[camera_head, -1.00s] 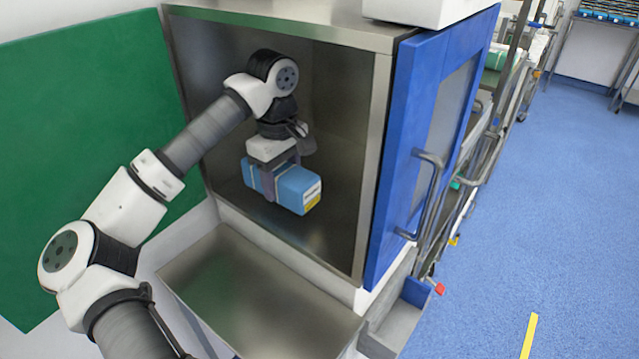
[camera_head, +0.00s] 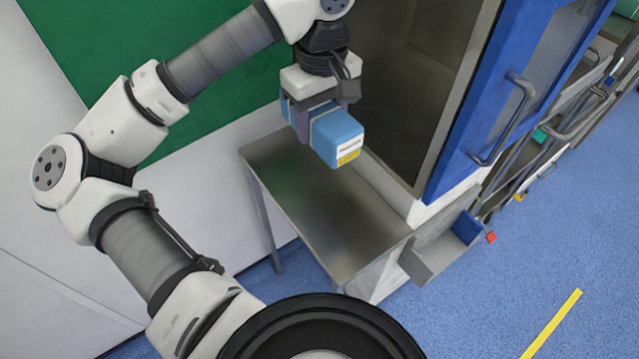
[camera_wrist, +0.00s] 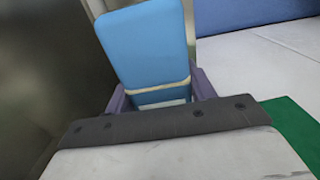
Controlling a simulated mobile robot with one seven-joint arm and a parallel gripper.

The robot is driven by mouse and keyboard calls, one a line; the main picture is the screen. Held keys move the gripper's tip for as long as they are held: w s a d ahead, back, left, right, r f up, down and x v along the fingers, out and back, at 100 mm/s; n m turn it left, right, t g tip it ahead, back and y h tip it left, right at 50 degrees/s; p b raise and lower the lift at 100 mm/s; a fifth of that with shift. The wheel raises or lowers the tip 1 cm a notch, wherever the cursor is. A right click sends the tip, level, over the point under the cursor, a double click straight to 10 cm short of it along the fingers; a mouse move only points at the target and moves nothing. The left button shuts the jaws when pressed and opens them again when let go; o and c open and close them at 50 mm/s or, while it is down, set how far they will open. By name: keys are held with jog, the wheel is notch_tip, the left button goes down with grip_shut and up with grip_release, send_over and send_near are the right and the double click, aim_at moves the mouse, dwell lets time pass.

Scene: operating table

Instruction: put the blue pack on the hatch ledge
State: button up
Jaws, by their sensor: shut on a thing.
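The blue pack (camera_head: 337,138) is a box with a pale band around it and a white and yellow label on its end. My gripper (camera_head: 303,122) is shut on it and points down. In the head view the pack hangs above the back part of the steel hatch ledge (camera_head: 320,215), with no contact visible. The ledge's bare top lies in front of the open hatch. In the wrist view the pack (camera_wrist: 150,45) stands out between the two purple fingers (camera_wrist: 160,95). The far finger is partly hidden in the head view.
The open hatch cavity (camera_head: 405,90) is behind and right of the pack. Its blue door (camera_head: 490,100) stands open at the right. A green panel (camera_head: 120,50) is on the wall at the left. The ledge's top is clear.

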notch_tip(320, 180, down, 17)
jog(key=p, duration=0.2)
jog(key=shift+w+r+p, duration=0.1)
jog(key=shift+p, duration=0.25)
jog(key=shift+f+b, duration=0.35)
jog(key=shift+b, duration=0.05)
jog(key=o, duration=1.2)
jog(key=shift+o, duration=0.2)
jog(key=shift+r, duration=0.15)
jog(key=shift+r+p, duration=0.2)
jog(key=shift+p, duration=0.3)
notch_tip(320, 180, up, 12)
jog(key=shift+f+b, duration=0.15)
jog(key=shift+b, duration=1)
